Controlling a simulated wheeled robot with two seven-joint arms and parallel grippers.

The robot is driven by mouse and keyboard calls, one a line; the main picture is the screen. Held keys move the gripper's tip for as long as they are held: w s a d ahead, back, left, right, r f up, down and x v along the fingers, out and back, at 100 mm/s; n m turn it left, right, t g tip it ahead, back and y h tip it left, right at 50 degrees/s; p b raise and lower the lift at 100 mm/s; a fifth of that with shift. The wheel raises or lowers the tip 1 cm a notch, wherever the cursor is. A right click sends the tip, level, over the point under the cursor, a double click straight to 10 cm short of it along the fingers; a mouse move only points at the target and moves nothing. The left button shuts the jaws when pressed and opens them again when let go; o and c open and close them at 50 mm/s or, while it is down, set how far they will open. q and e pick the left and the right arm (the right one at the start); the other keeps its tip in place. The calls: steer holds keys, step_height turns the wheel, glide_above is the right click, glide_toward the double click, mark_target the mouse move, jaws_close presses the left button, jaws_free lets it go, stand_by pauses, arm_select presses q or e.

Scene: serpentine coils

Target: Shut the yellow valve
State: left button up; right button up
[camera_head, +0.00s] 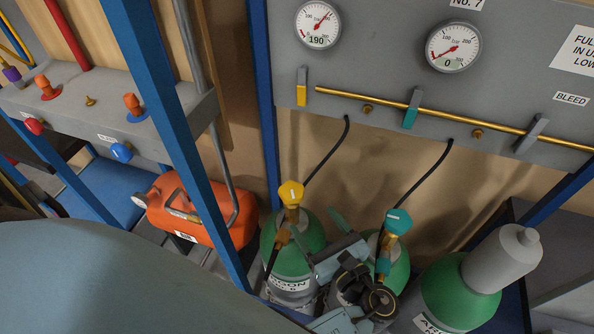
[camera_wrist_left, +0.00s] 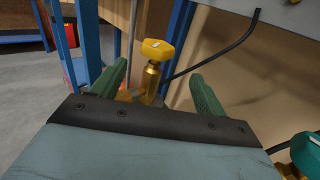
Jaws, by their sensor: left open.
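The yellow valve knob (camera_head: 291,193) sits on a brass stem on top of a green and grey gas cylinder (camera_head: 300,238). In the left wrist view the yellow knob (camera_wrist_left: 157,49) stands upright on its brass body, beyond and between the fingers. My left gripper (camera_head: 311,228) is open and empty, with green fingers, just right of and below the knob in the head view. In the left wrist view the open fingers (camera_wrist_left: 158,85) are apart on either side of the brass body, with no clear contact. My right gripper is not in view.
A teal-knobbed valve (camera_head: 398,222) stands on the neighbouring cylinder, close right of my gripper. A third cylinder (camera_head: 462,293) has a grey cap. A blue post (camera_head: 199,150) and an orange tank (camera_head: 190,206) are to the left. Black hoses (camera_head: 328,162) hang from the gauge panel (camera_head: 385,70).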

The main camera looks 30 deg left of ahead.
arm_select(q)
steer(key=p, duration=0.1)
glide_toward(286, 183)
steer(key=shift+w+a+f, duration=0.15)
steer(key=shift+w+a, duration=0.05)
steer(key=shift+a, duration=0.25)
steer(key=shift+w+a+f, duration=0.2)
steer(key=shift+a, duration=0.2)
steer(key=p+x, duration=0.1)
steer(key=x, duration=0.6)
steer(key=shift+w+f, duration=0.1)
steer(key=shift+w+a, duration=0.2)
steer(key=shift+a, duration=0.1)
steer(key=shift+p, duration=0.3)
steer(key=c, duration=1)
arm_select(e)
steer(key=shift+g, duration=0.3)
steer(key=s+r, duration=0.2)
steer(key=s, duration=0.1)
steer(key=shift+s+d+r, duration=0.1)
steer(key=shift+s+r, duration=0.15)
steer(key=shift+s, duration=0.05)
